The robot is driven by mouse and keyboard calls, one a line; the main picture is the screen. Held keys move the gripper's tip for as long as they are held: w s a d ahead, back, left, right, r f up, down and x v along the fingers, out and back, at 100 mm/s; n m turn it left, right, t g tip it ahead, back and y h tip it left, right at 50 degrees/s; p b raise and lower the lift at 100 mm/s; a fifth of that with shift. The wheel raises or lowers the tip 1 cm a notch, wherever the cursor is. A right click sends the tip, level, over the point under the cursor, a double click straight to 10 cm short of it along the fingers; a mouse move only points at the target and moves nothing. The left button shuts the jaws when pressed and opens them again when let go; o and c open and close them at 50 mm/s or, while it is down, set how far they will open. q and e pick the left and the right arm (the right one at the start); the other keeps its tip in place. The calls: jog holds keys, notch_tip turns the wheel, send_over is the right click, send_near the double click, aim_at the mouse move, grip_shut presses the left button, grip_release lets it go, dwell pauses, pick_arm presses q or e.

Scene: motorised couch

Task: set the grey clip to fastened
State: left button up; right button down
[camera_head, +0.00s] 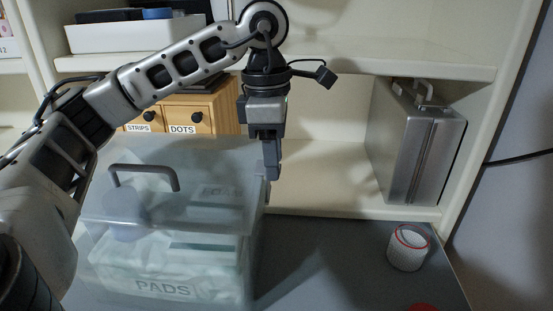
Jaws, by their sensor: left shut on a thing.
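A translucent box (165,245) labelled PADS stands on the dark grey surface, with its lid (135,205) on top and a grey handle (145,170) on the lid. My left gripper (272,172) points down at the box's right edge, near the lid's rim. Its fingers are shut on the grey clip there. The fingers hide most of the clip, so I cannot tell whether it is up or down. Pads and a green-banded pack show dimly inside the box. My right gripper is not in view.
Wooden drawers (188,119) labelled STRIPS and DOTS stand behind the box. A silver case (415,145) stands on the shelf at the right. A white cup (408,248) with a red rim is at the front right. The surface between box and cup is clear.

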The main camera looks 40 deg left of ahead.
pick_arm(q)
jog(key=o, duration=0.6)
jog(key=r+p, duration=0.2)
jog(key=r, duration=0.3)
jog(key=r+p, duration=0.2)
jog(key=r, duration=0.3)
jog(key=a+r+p, duration=0.1)
jog(key=r+p, duration=0.1)
jog(key=r, duration=0.4)
jog(key=shift+s, duration=0.3)
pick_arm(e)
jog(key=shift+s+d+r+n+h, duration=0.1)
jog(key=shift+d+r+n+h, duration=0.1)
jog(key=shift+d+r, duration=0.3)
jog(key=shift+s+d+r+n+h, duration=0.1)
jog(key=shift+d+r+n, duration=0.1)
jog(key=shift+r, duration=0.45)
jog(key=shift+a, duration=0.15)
